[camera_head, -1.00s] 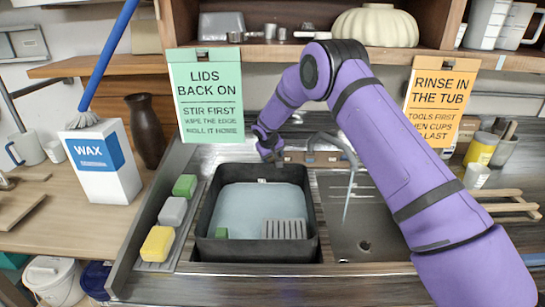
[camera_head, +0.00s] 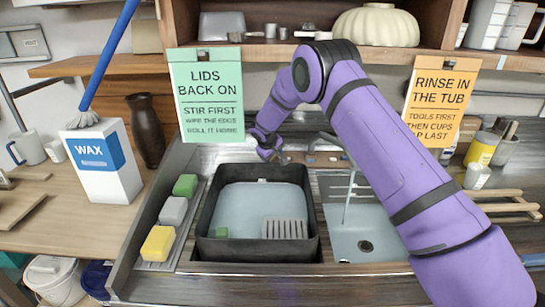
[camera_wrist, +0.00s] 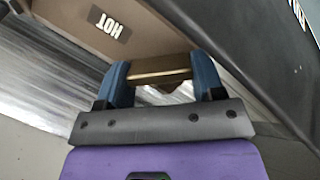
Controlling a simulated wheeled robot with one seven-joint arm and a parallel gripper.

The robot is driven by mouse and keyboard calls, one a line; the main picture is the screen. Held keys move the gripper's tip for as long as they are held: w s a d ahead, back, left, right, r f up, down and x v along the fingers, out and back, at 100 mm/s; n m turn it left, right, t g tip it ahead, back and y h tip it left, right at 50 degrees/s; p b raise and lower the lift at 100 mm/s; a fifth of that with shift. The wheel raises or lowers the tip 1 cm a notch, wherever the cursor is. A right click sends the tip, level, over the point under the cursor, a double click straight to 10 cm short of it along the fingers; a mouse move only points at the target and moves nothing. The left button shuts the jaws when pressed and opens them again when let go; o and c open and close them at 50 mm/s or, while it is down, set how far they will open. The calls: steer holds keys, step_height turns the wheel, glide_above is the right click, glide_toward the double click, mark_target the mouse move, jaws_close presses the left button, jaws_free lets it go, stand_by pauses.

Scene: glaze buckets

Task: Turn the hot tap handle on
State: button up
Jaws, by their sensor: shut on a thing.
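My gripper (camera_wrist: 160,82) has its blue fingers on either side of a brass-coloured bar, the hot tap handle (camera_wrist: 157,69), and is shut on it. A white HOT label (camera_wrist: 110,22) is on the brown panel just beyond. In the head view my gripper (camera_head: 280,159) is small, at the back edge of the sink, behind the black tub, and the handle cannot be made out there. The tap spout (camera_head: 338,143) arches to the right of my gripper. A thin stream (camera_head: 347,197) hangs below it over the right basin (camera_head: 365,225), whose floor looks pale blue.
The black tub (camera_head: 312,205) holds pale blue liquid, a grey slotted piece and a green block. Sponges lie on a rack (camera_head: 155,266) at its left. Two signs, green (camera_head: 208,95) and orange (camera_head: 440,105), hang from the shelf above. A wax box (camera_head: 100,165) stands at left.

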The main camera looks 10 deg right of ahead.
steer(key=o, duration=0.9)
steer(key=v, duration=0.7)
steer(key=shift+s+r, duration=0.15)
steer(key=shift+r, duration=0.1)
